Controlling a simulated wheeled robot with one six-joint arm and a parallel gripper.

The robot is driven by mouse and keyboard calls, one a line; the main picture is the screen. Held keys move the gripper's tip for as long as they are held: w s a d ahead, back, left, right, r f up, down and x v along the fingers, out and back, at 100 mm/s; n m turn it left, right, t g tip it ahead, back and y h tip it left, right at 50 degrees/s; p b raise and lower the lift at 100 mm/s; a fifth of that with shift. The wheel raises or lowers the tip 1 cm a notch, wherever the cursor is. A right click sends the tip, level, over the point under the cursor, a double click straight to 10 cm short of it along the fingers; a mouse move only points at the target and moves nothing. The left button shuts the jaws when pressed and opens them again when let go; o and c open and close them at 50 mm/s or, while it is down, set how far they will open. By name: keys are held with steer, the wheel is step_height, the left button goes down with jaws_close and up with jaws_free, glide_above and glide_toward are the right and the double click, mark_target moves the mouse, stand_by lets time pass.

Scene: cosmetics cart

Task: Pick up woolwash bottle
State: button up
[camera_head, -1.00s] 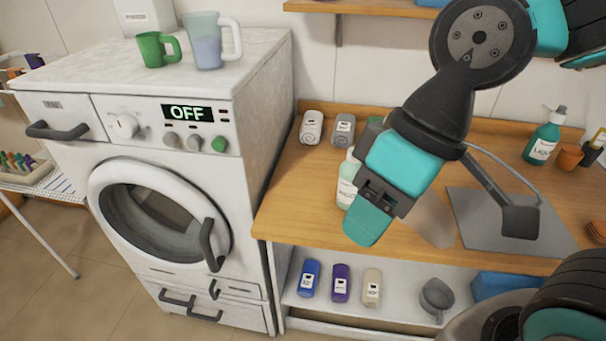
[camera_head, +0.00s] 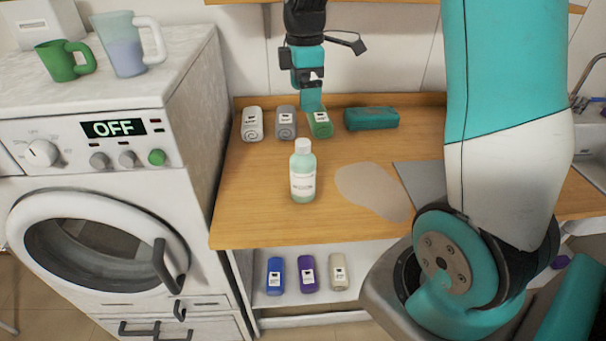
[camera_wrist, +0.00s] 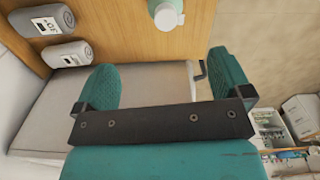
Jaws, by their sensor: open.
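A pale green bottle (camera_head: 303,172) with a white cap and white label stands upright on the wooden counter, near its front edge. Its label is too small to read. In the wrist view its white cap (camera_wrist: 166,14) shows at the top edge, beyond the fingers and apart from them. My gripper (camera_head: 311,98) is at the back of the counter, behind and above the bottle in the head view. In the wrist view its teal fingers (camera_wrist: 164,84) are spread wide with nothing between them.
White, grey and green labelled items (camera_head: 285,123) lie at the counter's back, beside a teal case (camera_head: 371,118). The washing machine (camera_head: 95,195) stands left. A flat beige patch (camera_head: 372,190) lies right of the bottle. Blue, purple and beige items (camera_head: 308,274) sit on the lower shelf.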

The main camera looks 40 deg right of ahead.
mark_target(303, 154)
step_height(303, 154, down, 10)
steer(key=shift+s+a+f+p, duration=0.1)
steer(key=shift+f+p, duration=0.15)
steer(key=shift+p, duration=0.75)
steer(key=shift+s+a+f+p, duration=0.15)
steer(key=shift+f+p, duration=0.4)
steer(key=shift+f, duration=0.8)
steer(key=shift+a+f+p, duration=0.2)
steer(key=shift+f+p, duration=0.35)
steer(key=shift+f, duration=0.75)
steer(key=c, duration=1.5)
steer(key=shift+r, duration=0.1)
steer(key=shift+c, duration=0.2)
